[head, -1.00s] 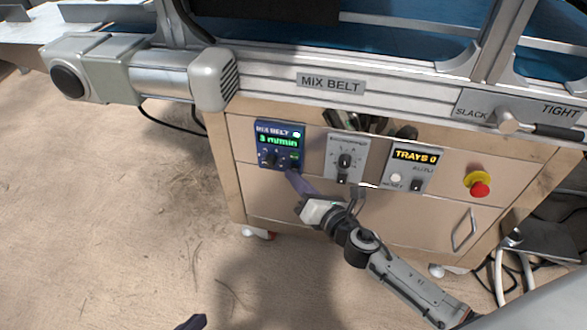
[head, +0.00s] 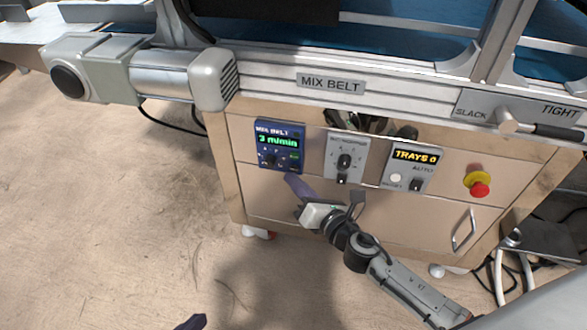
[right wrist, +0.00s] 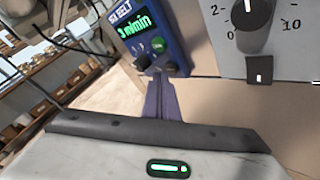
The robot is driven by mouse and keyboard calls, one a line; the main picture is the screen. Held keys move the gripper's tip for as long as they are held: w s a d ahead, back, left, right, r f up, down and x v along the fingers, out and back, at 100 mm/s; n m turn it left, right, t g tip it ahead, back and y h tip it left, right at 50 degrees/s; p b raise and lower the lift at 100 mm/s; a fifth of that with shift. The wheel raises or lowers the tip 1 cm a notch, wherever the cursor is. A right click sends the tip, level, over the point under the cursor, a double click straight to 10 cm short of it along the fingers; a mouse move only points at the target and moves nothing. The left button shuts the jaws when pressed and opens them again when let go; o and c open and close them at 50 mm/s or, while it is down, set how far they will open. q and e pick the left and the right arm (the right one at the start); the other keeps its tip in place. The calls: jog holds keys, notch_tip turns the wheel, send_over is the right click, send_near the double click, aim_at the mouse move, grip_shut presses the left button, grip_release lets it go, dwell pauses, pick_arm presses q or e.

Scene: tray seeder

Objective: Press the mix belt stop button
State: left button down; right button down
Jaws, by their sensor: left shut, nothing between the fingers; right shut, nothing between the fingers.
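The blue mix belt control box (head: 279,146) is on the cabinet front, with a green display reading about 3 m/min. Its lower part holds a dark knob (right wrist: 140,56) and a green patch (right wrist: 158,44), with a dark control near the lower edge in the right wrist view. I cannot read which one is the stop. My right gripper (head: 290,178) is shut and empty, its purple fingertips just below the box's lower right edge. In the right wrist view its fingers (right wrist: 157,85) point up at that edge; contact is unclear. My left gripper (head: 190,322) is shut at the bottom edge.
Right of the box are a grey dial panel (head: 346,158), a tray counter panel (head: 413,167) and a red-and-yellow emergency button (head: 478,185). A conveyor with a MIX BELT label (head: 331,83) overhangs them. Floor on the left is clear.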

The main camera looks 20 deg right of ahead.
jog(key=s+a, duration=0.3)
jog(key=s, duration=0.2)
jog(key=shift+a, duration=0.2)
dwell(0.3)
dwell(0.7)
